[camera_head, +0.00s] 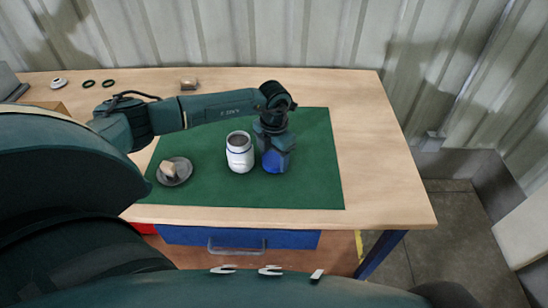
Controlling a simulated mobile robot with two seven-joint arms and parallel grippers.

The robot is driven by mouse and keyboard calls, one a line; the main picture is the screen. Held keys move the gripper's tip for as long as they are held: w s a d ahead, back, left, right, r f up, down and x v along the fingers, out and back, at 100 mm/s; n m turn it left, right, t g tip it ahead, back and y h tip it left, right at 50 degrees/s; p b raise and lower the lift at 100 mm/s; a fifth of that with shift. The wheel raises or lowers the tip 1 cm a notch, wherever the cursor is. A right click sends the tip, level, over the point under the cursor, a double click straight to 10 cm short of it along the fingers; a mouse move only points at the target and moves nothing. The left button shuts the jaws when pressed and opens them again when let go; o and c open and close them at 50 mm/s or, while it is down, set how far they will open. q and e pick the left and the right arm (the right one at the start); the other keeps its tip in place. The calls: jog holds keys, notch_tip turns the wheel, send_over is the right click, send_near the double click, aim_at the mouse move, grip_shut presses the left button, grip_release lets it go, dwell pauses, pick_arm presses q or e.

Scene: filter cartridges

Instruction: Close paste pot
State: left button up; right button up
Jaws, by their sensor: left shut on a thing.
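The paste pot (240,153) is white and stands upright on the green mat (310,170). Its top is open and shows a dark grey inside. My left gripper (274,148) points down just to the right of the pot. It is shut on a blue round thing (274,163), which looks like a lid but is partly hidden by the fingers. I cannot tell whether the blue thing touches the mat. My right gripper is out of view.
A grey dish (174,171) with a beige lump lies left of the pot. Two dark rings (98,83), a small white part (59,83) and a tan block (188,84) lie along the back of the wooden table (390,180). The mat's right side is clear.

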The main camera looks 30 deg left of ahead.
aim_at(274, 159)
pick_arm(q)
notch_tip(274, 159, up, 10)
jog(key=b, duration=0.1)
jog(key=shift+f, duration=0.15)
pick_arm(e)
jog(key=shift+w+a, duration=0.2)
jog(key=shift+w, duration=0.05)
